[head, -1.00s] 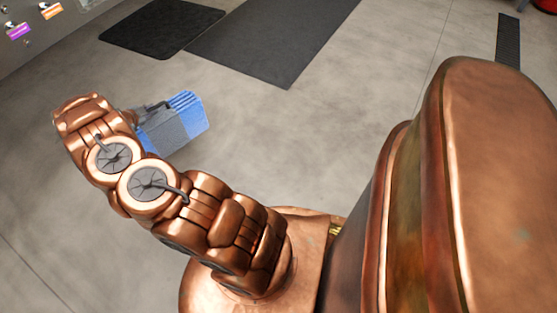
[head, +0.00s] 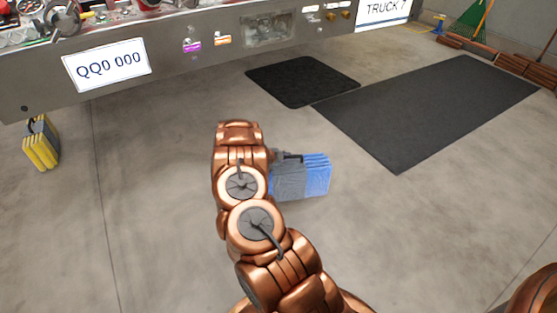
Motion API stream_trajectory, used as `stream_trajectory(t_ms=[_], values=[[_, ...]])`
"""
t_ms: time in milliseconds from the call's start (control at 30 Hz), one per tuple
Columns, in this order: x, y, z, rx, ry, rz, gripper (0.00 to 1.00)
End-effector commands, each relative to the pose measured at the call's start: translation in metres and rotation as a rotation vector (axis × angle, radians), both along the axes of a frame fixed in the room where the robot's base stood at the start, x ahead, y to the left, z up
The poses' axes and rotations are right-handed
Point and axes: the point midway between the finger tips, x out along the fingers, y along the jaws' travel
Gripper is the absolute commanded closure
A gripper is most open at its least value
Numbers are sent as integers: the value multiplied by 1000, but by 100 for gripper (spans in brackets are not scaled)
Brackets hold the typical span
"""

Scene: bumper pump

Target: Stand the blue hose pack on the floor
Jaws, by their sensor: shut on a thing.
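The blue hose pack (head: 312,176) is a boxy bundle with blue ribbed folds and a grey wrap. In the head view it is just right of my copper arm's far end, above or at the grey floor (head: 180,220); I cannot tell whether it touches. My gripper (head: 281,158) is mostly hidden behind the arm, at the pack's dark top handle, and is shut on it. The pack looks about upright. Its left end is hidden by my arm.
A truck bumper (head: 190,50) with a plate and labels crosses the top. A yellow hose pack (head: 41,144) stands on the floor at left. Dark mats (head: 430,110) lie behind and to the right. A green broom (head: 470,22) is far right. The floor around is clear.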

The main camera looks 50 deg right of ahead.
Motion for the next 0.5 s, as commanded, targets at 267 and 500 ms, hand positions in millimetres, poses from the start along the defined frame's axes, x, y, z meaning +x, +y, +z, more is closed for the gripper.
stream_trajectory(t_ms=[267, 500], values=[[-39, -31, -5, -3, -2, -4, 100], [-68, -54, -8, -5, -1, -4, 100]])
